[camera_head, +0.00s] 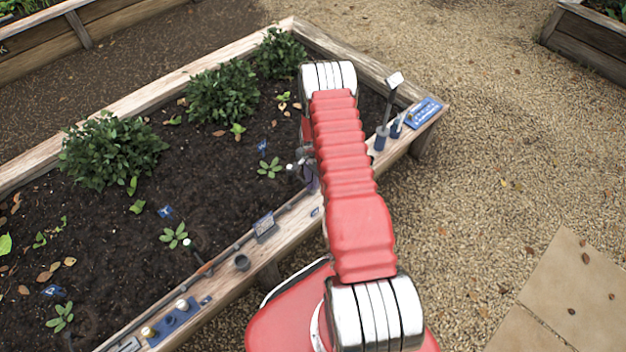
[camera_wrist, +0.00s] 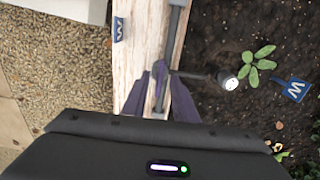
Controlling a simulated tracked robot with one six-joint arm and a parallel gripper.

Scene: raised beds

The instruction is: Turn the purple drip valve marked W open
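In the wrist view, a small purple valve (camera_wrist: 160,68) sits on the dark pipe along the pale wooden bed rim. A blue tag marked W (camera_wrist: 118,30) is fixed to the rim beside it. My gripper (camera_wrist: 159,80) has two dark purplish fingers over the rim, one on each side of the valve and apart from each other. Contact with the valve cannot be made out. In the head view, my gripper (camera_head: 311,180) is at the bed's front rim, mostly behind my red arm, which hides much of the valve.
A side tube ends in a white-tipped drip head (camera_wrist: 229,83) over a seedling (camera_wrist: 258,65), near a blue W stake (camera_wrist: 293,90).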

